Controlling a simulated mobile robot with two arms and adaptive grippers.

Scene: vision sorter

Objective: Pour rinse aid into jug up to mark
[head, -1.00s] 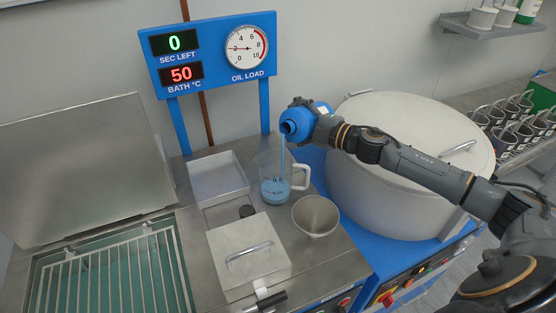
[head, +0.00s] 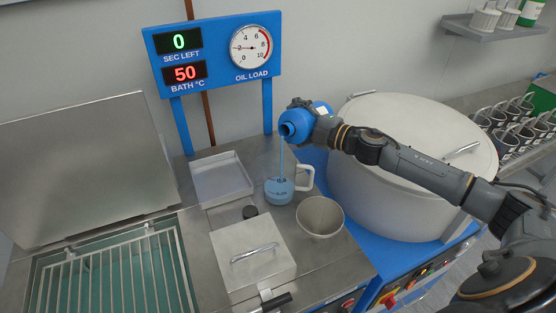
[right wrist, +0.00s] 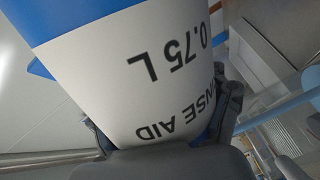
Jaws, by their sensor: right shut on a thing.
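The blue rinse aid bottle (head: 296,121) is tipped on its side, its open mouth facing left and down above the jug. A thin blue stream (head: 283,157) runs from the mouth into the clear jug (head: 279,192), which stands upright on the steel counter. Blue liquid fills the lower part of the jug; its surface is close to a small printed mark, too small to read exactly. My right gripper (head: 325,124) is shut around the bottle. In the right wrist view the bottle's white label (right wrist: 150,65) reads "0.75 L" upside down, between the fingers. My left gripper is out of view.
A large round white lidded drum (head: 405,140) stands behind my right arm.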

